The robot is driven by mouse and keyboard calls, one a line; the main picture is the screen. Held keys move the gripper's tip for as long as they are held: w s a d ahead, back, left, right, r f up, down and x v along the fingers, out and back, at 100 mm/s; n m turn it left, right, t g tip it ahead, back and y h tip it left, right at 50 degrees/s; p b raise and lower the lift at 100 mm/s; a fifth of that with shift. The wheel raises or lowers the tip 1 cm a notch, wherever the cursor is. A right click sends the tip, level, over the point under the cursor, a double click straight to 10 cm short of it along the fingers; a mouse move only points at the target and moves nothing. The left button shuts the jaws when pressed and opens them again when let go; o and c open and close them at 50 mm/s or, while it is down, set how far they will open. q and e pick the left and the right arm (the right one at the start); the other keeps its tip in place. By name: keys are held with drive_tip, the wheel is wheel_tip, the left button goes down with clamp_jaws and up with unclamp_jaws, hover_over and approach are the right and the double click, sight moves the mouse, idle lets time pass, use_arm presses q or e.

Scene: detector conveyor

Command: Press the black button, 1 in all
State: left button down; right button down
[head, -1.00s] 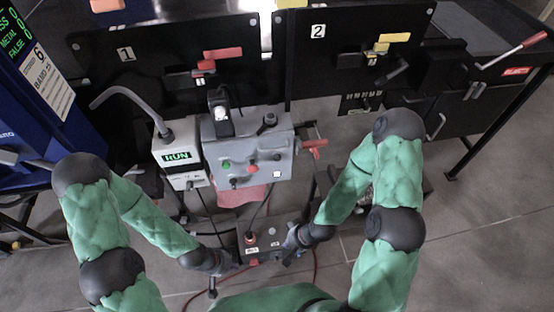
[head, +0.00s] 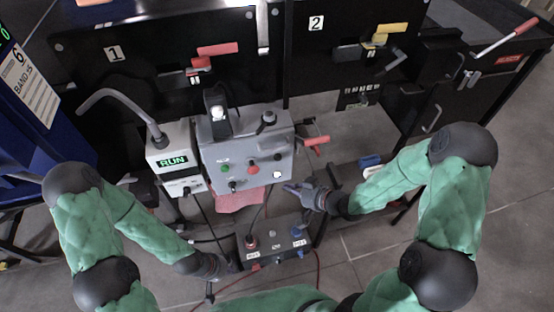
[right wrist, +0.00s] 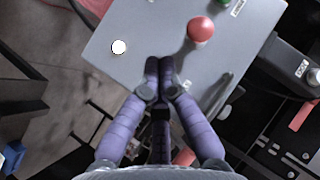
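A grey control box (head: 248,150) stands at centre, with a green button (head: 225,168), a red button (head: 253,167) and a white button (head: 278,175) on its face. A small dark part (head: 233,186) sits low on that face; I cannot tell if it is a button. A black knob (head: 268,118) tops the box. My right gripper (head: 290,187) is just right of and below the box, empty; in the right wrist view its fingertips (right wrist: 159,62) are together over the grey panel (right wrist: 145,25). My left gripper (head: 225,268) is low, beside a dark pedestal box (head: 275,262); its fingers are unclear.
The pedestal box carries a red button (head: 250,241) and other small controls. A white RUN display unit (head: 177,160) with a curved grey tube stands left of the grey box. Black machines 1 (head: 150,60) and 2 (head: 350,40) stand behind. Grey floor lies open at lower right.

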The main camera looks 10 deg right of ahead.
idle(0.4)
approach(275, 161)
drive_tip(key=a+f, duration=0.3)
drive_tip(key=a, duration=0.1)
drive_tip(key=shift+w+d+f, duration=0.1)
drive_tip(key=shift+w+f, duration=0.05)
drive_tip(key=shift+w, duration=1.2)
drive_tip(key=shift+w, duration=0.1)
drive_tip(key=shift+w, duration=0.35)
drive_tip(key=shift+w+p, duration=0.4)
drive_tip(key=shift+w, duration=0.1)
idle(1.1)
drive_tip(key=shift+s, duration=0.9)
